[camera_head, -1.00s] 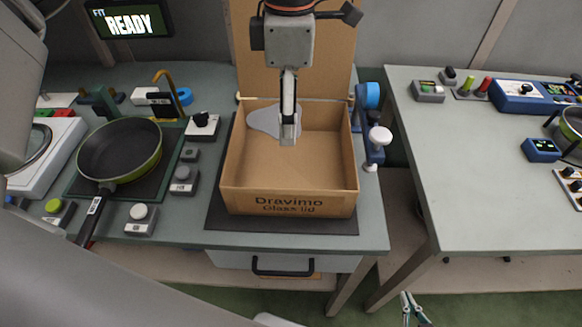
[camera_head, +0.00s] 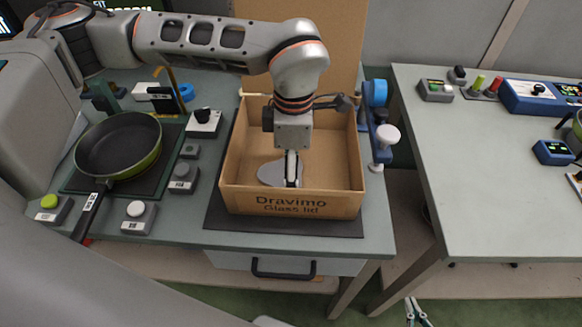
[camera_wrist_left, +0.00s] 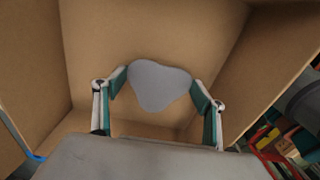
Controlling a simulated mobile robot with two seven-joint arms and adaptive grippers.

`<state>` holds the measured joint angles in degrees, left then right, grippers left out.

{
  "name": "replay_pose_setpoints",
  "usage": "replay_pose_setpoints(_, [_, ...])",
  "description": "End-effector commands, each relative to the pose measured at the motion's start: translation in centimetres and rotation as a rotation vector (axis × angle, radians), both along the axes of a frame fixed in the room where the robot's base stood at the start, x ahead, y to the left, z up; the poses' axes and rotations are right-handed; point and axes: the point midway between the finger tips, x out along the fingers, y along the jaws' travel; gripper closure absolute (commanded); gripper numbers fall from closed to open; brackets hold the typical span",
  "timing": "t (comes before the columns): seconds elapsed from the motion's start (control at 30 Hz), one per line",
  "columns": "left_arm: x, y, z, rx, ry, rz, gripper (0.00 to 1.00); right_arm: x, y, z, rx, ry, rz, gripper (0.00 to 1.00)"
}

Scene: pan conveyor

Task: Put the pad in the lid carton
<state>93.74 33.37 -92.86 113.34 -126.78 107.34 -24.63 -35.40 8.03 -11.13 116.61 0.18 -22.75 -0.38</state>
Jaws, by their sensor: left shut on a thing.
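The pad (camera_head: 276,173) is a flat grey rounded piece, low inside the cardboard lid carton (camera_head: 290,202), near its front wall. The carton's front is printed "Dravimo Glass lid", and its rear flap stands up. My left gripper (camera_head: 291,182) reaches down into the carton and is shut on the pad. In the left wrist view the pad (camera_wrist_left: 159,86) sits between the two teal fingertips, with carton walls around it. I cannot tell whether the pad touches the carton floor. My right gripper (camera_head: 412,308) is at the bottom edge, below the tables; its opening is unclear.
A black pan (camera_head: 118,146) stands left of the carton, with several button boxes (camera_head: 183,179) between them. A blue fixture with a white knob (camera_head: 387,136) stands close to the carton's right side. The right-hand table (camera_head: 480,180) has a wide clear area.

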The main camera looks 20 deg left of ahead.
Motion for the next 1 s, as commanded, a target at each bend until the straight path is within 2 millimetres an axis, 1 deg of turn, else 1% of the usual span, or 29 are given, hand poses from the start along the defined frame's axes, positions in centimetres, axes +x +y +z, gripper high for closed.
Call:
replay_pose_setpoints(0.03, [0.0, 0.0, -0.5, -0.001, 0.002, 0.000, 0.37, -0.2, 0.0, -0.2, -0.002, 0.004, 0.001, 1.00])
replay_pose_setpoints(0.07, [0.0, 0.0, -0.6, 0.000, 0.001, 0.000, 0.37, -0.2, 0.0, -0.3, -0.002, 0.005, 0.001, 1.00])
replay_pose_setpoints(0.27, [0.0, 0.0, -0.5, 0.000, -0.002, 0.000, 0.37, -0.3, 0.0, -0.3, -0.003, 0.008, 0.002, 1.00])
replay_pose_setpoints(0.43, [0.0, 0.0, -0.9, -0.001, -0.001, -0.001, 0.37, -0.5, 0.0, -0.5, -0.003, 0.011, 0.003, 1.00])
replay_pose_setpoints(0.47, [0.0, 0.0, -0.8, 0.000, -0.002, -0.001, 0.22, -0.5, 0.0, -0.4, -0.003, 0.010, 0.002, 1.00])
replay_pose_setpoints(0.5, [0.0, 0.0, -0.8, 0.000, -0.002, -0.001, 0.13, -0.5, 0.0, -0.4, -0.003, 0.010, 0.003, 1.00])
replay_pose_setpoints(0.87, [0.0, 0.0, -0.7, 0.000, -0.002, 0.000, 0.13, -0.5, 0.0, -0.4, -0.002, 0.010, 0.002, 1.00])
replay_pose_setpoints(0.97, [0.1, 0.0, 0.0, -0.001, -0.003, 0.000, 0.13, -0.4, 0.0, -0.2, -0.001, 0.009, 0.003, 1.00])
replay_pose_setpoints(1.0, [0.1, -0.1, 0.5, -0.001, -0.005, 0.000, 0.13, -0.4, 0.0, -0.1, -0.001, 0.007, 0.002, 1.00])
